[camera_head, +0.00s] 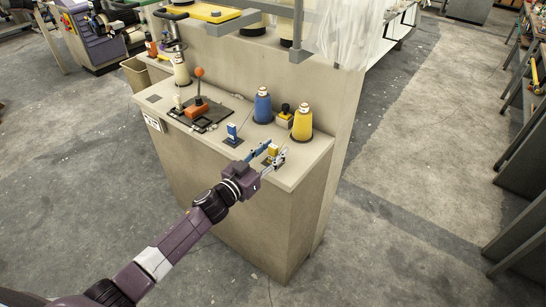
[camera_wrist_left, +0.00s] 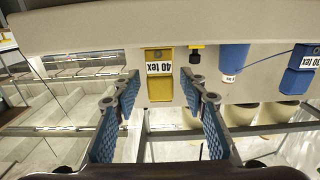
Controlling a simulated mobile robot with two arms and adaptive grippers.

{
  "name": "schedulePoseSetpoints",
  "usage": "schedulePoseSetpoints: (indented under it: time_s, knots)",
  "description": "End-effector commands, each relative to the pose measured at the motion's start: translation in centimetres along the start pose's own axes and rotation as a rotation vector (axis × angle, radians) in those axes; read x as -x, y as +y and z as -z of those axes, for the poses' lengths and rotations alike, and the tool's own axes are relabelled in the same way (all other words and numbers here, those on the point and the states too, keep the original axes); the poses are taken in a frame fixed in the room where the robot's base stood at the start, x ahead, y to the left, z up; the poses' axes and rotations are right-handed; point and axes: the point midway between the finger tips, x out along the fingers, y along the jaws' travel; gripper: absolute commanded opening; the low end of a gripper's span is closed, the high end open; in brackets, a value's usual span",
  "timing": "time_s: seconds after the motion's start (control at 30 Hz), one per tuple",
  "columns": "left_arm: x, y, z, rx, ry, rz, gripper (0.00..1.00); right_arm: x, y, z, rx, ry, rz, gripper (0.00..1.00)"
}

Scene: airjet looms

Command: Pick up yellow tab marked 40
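The yellow tab (camera_head: 272,150) stands near the front edge of the beige counter top. In the left wrist view the yellow tab (camera_wrist_left: 159,85) carries a white label reading "40 tex", shown upside down. My left gripper (camera_head: 276,149) is at the tab, its fingers spread on either side. In the left wrist view the blue-padded fingers of my left gripper (camera_wrist_left: 160,92) are open, and the tab shows between their tips. Gaps show on both sides of the tab. My right gripper is in neither view.
A blue tab (camera_head: 232,131), a blue cone (camera_head: 263,106), a yellow cone (camera_head: 302,123) and a black-knobbed yellow block (camera_head: 284,117) stand on the counter (camera_head: 215,140). An orange lever (camera_head: 197,101) is further left. A beige wall rises behind. Open floor (camera_head: 430,150) lies to the right.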

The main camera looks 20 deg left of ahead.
Motion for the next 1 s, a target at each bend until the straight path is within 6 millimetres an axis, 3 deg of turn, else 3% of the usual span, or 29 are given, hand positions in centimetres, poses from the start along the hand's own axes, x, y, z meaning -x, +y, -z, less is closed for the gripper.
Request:
schedulePoseSetpoints:
  time_s: [0.03, 0.33, 0.77, 1.0]
  knots:
    - [0.0, 0.0, 0.0, 0.0, 0.0, 0.0, 0.32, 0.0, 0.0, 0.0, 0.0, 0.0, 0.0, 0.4]
    - [0.0, 0.0, 0.0, 0.0, 0.0, 0.0, 0.0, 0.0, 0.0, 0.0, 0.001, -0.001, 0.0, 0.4]
    - [0.0, -0.1, 1.0, -0.004, 0.003, -0.001, 0.0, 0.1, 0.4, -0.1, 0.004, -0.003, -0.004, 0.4]
    - [0.0, -0.1, 5.3, -0.009, 0.006, -0.002, 0.0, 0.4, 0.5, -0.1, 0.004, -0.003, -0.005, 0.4]
